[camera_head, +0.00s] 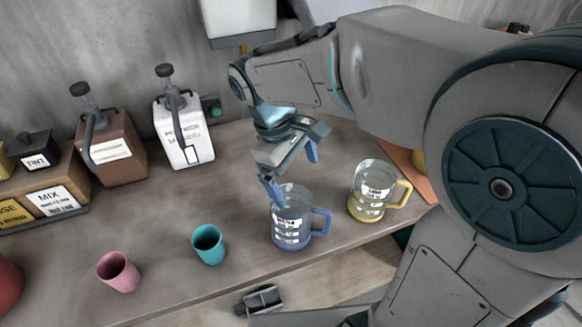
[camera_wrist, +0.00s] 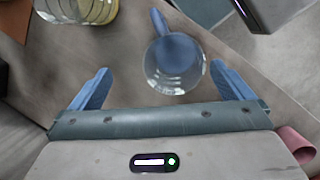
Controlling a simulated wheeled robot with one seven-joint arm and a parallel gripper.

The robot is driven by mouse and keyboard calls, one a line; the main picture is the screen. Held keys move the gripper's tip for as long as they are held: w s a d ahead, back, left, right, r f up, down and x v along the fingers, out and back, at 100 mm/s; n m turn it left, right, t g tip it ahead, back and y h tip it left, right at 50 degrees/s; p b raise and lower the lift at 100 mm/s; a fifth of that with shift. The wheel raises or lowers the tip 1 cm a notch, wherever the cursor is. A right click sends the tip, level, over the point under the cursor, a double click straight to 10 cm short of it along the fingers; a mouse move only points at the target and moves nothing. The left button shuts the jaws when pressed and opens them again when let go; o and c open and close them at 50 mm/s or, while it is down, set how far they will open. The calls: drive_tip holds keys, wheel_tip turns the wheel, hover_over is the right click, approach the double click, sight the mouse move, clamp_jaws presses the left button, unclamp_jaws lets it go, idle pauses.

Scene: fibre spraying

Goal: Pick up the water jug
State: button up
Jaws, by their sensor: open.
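A clear jug with a blue handle, blue base and white label (camera_head: 291,229) stands upright on the counter; its label is too small to read. A similar jug with a yellow handle and base (camera_head: 368,200) stands to its right. My gripper (camera_head: 292,172) is open and empty, its blue fingers at and above the blue jug's rim. In the wrist view the blue-handled jug (camera_wrist: 172,68) lies between the spread fingers, nearer the right one, with its handle pointing away. I cannot tell whether a finger touches it. My gripper hides part of the jug's top in the head view.
A teal cup (camera_head: 208,245) and a pink cup (camera_head: 118,271) stand left of the blue jug. A white pump bottle (camera_head: 184,131) and a brown pump container (camera_head: 115,150) stand by the wall. The counter (camera_head: 165,215) is clear between them. Its front edge is close to the jugs.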

sight(285, 193)
drive_tip(key=w+a+n+h+p, duration=0.1)
drive_tip(key=a+n+h, duration=0.1)
drive_tip(key=a+n, duration=0.25)
drive_tip(key=shift+m+g, duration=0.3)
drive_tip(key=shift+m, duration=0.15)
drive_tip(key=x, duration=0.7)
drive_tip(key=shift+w+a+f, duration=0.1)
drive_tip(key=shift+f, duration=0.05)
drive_tip(key=shift+y, duration=0.3)
drive_tip(key=shift+s+p+x, duration=0.15)
drive_tip(key=shift+p+x, duration=0.15)
drive_tip(key=shift+x, duration=1.05)
drive_tip(key=shift+s+p+x, duration=0.1)
drive_tip(key=shift+p+x, duration=0.2)
drive_tip(key=shift+x, duration=1.1)
drive_tip(key=c, duration=0.9)
